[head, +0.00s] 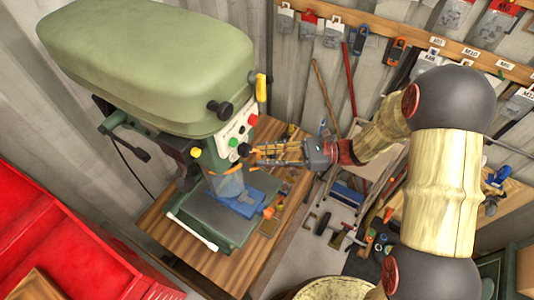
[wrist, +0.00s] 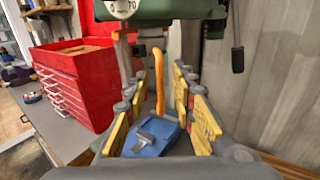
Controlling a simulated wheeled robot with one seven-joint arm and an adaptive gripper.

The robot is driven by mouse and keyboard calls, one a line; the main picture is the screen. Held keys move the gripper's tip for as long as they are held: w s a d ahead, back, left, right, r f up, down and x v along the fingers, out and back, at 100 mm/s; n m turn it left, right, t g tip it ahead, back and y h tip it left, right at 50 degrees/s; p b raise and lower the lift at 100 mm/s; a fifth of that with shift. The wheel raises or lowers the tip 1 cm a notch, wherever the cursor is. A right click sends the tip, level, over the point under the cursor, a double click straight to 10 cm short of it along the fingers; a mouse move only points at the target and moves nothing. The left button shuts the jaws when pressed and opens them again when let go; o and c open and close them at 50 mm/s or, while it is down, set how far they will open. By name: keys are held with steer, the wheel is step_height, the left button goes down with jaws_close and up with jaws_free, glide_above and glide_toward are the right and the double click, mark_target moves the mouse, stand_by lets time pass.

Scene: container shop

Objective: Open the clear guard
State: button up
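The green drill press (head: 150,65) stands on a wooden bench, with the clear guard (head: 228,184) low under its head, around the spindle area. The guard looks see-through and its edges are hard to make out. My gripper (head: 262,154) reaches in from the right, at the press's front beside the guard. In the wrist view my gripper (wrist: 156,98) has its yellow-padded fingers spread apart. An upright orange bar (wrist: 158,75), perhaps the guard's handle or edge, shows in the gap between them. I cannot tell whether either finger touches it.
A blue vise (head: 238,203) sits on the press table (head: 212,222) below my gripper. A red tool chest (head: 60,250) stands at left; it also shows in the wrist view (wrist: 75,80). Tools hang on the back wall (head: 400,25). A cluttered trolley is behind my arm.

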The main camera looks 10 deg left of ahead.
jaws_close()
stand_by(0.9)
